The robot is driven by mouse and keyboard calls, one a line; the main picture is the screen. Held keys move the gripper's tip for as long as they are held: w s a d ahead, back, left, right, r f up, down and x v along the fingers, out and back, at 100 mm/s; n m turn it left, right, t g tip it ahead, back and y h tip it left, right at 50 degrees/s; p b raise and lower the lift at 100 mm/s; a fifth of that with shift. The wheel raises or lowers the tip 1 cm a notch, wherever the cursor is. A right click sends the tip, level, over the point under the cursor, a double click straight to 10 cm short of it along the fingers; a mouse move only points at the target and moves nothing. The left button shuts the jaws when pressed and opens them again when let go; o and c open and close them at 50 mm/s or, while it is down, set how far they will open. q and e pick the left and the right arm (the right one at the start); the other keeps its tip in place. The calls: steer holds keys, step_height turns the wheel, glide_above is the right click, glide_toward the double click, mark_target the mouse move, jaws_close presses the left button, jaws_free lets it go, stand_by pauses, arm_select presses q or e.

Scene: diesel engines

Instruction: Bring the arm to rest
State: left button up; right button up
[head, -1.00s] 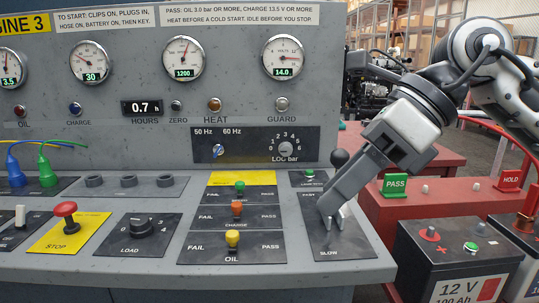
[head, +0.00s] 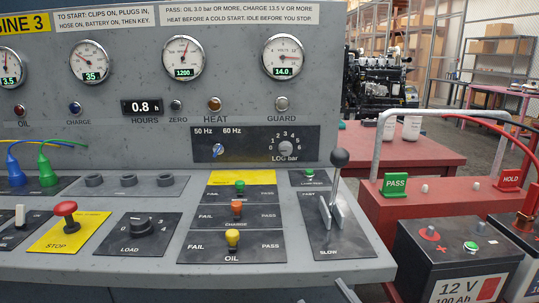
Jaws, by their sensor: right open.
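My right gripper (head: 340,293) shows only as grey finger parts at the bottom edge of the head view, below the console's front edge. It is open and apart from everything I can see. Most of it and its arm are out of the picture. The speed lever (head: 339,158), with a black ball knob, stands upright on the console plate marked SLOW, between two pale guide plates. No gripper touches it. My left gripper is not in view.
The grey console (head: 150,262) carries a red stop button (head: 66,212), a load knob (head: 141,222) and several coloured toggles. To its right are a red stand (head: 400,212) and a 12 V battery (head: 455,265). The air above the lever is clear.

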arm_select(q)
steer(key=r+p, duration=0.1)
steer(key=p, duration=0.3)
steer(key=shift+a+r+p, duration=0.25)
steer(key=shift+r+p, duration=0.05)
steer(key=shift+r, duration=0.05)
arm_select(e)
steer(key=s+d+f+m+g+h, duration=0.2)
steer(key=s+f+m+g, duration=0.1)
steer(key=s+f, duration=0.3)
steer(key=s+d+f+m+g+h, duration=0.2)
steer(key=s+f+g, duration=0.2)
steer(key=f, duration=0.5)
steer(key=shift+s+d+f+m+g+h, duration=0.15)
steer(key=shift+s+d+m+g+h, duration=0.2)
steer(key=shift+s, duration=0.7)
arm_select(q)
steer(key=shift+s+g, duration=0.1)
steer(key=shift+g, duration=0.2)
arm_select(e)
steer(key=shift+a, duration=0.1)
stand_by(1.7)
